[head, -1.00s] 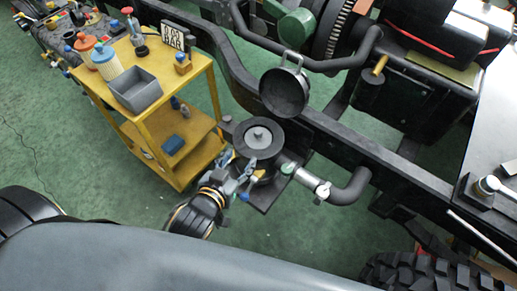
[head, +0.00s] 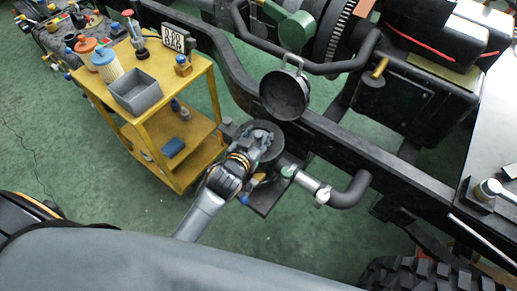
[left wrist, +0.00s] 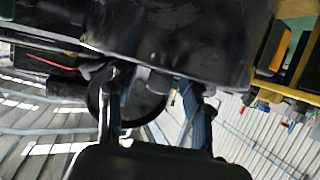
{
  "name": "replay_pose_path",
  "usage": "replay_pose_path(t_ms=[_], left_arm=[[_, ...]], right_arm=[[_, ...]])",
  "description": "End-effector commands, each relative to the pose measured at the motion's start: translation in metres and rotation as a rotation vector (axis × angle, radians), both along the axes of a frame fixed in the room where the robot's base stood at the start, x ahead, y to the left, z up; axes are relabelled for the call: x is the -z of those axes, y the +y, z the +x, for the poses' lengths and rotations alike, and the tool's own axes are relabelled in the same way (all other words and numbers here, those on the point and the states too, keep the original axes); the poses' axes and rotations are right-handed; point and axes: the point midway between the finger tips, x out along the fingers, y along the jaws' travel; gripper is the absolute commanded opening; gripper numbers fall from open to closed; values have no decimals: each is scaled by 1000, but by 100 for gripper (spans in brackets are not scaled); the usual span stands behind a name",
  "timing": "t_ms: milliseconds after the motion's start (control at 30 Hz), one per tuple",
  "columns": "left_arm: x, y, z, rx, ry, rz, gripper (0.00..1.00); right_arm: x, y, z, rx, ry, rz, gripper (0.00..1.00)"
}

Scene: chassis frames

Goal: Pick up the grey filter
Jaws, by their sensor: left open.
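The grey filter sits in the round black housing (head: 279,148) on the dark frame. Its grey round top is now mostly hidden behind my left gripper (head: 264,139). The gripper is open, with its fingers reaching down over the housing opening; I cannot tell whether they touch the filter. The left wrist view shows the two fingers (left wrist: 155,105) apart, with a dark round part behind them. The round black lid (head: 285,96) stands open behind the housing. My right gripper is not in view.
A pipe with a silver clamp (head: 322,195) runs right of the housing. Green floor is free between cart and frame.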

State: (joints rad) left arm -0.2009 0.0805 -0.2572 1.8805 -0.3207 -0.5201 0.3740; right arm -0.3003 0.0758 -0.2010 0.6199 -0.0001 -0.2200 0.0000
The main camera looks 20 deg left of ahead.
Motion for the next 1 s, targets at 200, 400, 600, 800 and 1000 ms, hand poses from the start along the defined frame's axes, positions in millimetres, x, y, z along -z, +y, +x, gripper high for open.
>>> replay_pose_path(t_ms=[200, 400, 600, 800, 1000], left_arm=[[2, -1, 6, 1, 0, -1, 50], [3, -1, 6, 1, 0, -1, 30], [2, -1, 6, 1, 0, -1, 0], [2, -1, 6, 1, -2, -1, 0], [0, -1, 6, 1, -2, -1, 0]], right_arm=[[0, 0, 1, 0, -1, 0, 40], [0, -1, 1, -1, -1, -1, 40], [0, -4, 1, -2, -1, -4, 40], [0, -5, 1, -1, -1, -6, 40], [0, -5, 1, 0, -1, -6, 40]])
